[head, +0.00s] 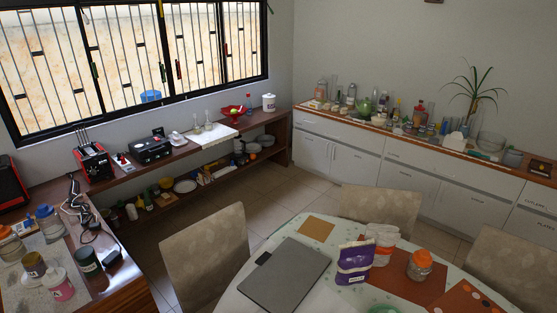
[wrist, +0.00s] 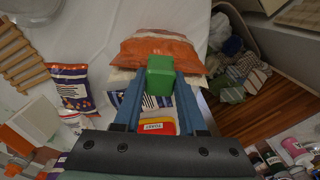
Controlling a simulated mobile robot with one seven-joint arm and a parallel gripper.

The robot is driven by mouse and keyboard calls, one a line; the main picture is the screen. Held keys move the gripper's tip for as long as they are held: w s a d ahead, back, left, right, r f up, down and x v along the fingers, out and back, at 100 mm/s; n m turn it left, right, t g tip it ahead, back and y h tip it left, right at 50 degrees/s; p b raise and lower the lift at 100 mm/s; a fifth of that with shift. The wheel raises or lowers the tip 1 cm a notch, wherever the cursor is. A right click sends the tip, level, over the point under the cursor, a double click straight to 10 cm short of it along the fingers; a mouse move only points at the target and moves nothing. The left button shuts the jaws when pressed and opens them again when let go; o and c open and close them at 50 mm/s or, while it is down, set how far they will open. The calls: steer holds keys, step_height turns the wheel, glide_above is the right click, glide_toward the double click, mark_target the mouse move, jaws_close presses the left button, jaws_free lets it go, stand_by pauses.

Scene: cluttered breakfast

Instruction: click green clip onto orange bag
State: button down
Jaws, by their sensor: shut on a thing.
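In the wrist view my gripper (wrist: 160,86) points away from the camera, its two blue fingers shut on a green clip (wrist: 160,70). The clip is a small green block between the fingertips. An orange bag (wrist: 193,52) with a pale lower part lies just beyond and behind the clip, spreading to both sides. The clip overlaps the bag's near edge in the picture; I cannot tell whether they touch. The middle of that edge is hidden by the clip and fingers. My gripper does not show in the head view, and I cannot make out the orange bag there.
A purple and orange bag (wrist: 71,88) lies to the left, below a wooden rack (wrist: 22,55). A red and yellow packet (wrist: 157,127) shows between the fingers. A basket of cloths (wrist: 238,62) is at right. The head view has a dining table with a purple bag (head: 354,262).

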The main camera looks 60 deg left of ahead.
steer(key=shift+f+b, duration=0.35)
steer(key=shift+f, duration=0.2)
steer(key=shift+c, duration=2)
jaws_free()
steer(key=shift+c, duration=1.4)
step_height(320, 180, up, 3)
steer(key=p, duration=0.2)
steer(key=shift+f+p, duration=0.2)
steer(key=shift+p, duration=0.15)
steer(key=shift+r, duration=2.2)
